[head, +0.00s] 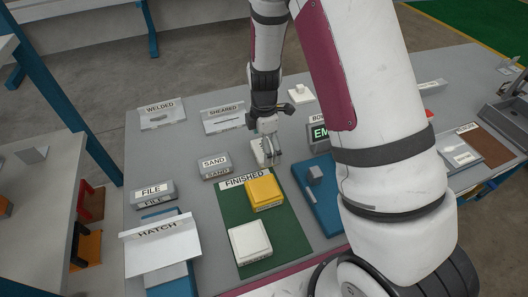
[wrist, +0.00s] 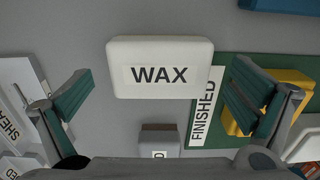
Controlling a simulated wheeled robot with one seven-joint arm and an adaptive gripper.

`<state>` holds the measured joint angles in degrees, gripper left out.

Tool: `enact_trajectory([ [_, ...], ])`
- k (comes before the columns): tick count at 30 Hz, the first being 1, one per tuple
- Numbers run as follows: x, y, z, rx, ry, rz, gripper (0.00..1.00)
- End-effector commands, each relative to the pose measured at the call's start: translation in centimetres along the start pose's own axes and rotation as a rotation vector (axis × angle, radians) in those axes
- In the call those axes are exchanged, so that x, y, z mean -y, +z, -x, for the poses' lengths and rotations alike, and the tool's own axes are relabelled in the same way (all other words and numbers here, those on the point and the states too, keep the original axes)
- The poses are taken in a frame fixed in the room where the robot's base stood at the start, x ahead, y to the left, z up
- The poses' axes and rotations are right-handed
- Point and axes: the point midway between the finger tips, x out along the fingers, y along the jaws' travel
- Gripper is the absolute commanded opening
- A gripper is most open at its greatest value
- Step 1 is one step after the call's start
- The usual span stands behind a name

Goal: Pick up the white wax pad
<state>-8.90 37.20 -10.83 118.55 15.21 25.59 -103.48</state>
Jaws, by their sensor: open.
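The white wax pad (wrist: 160,51) is a pale rounded block with a WAX label on its top. It lies flat on the grey table, in the upper middle of the wrist view. My gripper (wrist: 160,85) is open and empty, one green-padded finger to the left of the pad and one to the right, with clear gaps to both. In the head view my gripper (head: 269,137) points down over the pad (head: 258,156), partly hiding it. How high the fingertips are above the table is hard to tell.
A green FINISHED mat (head: 283,222) holds a yellow block (head: 264,191) and a white block (head: 250,242). A SAND block (head: 215,166) stands left of the pad, and a blue tray (head: 316,205) lies at right. Clear tabletop lies left of the SAND block.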

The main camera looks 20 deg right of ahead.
Motion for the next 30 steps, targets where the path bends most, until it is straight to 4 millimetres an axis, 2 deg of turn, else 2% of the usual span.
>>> enact_trajectory([
  [4,0.0,0.0,-1.7,0.000,-0.001,-0.001,1.00],
  [12,0.0,0.0,-2.0,0.000,0.002,0.000,1.00],
  [13,0.0,0.0,-2.0,0.000,0.001,0.000,0.98],
  [19,0.0,0.0,-2.0,0.000,0.001,0.000,0.52],
  [20,0.0,0.0,-2.0,0.000,0.001,0.000,0.49],
  [22,0.0,0.0,-1.9,0.000,0.001,0.000,0.49],
  [23,0.0,0.0,-1.9,0.000,0.001,0.000,0.45],
  [30,-0.1,0.0,-1.6,-0.001,0.002,0.000,0.44],
])
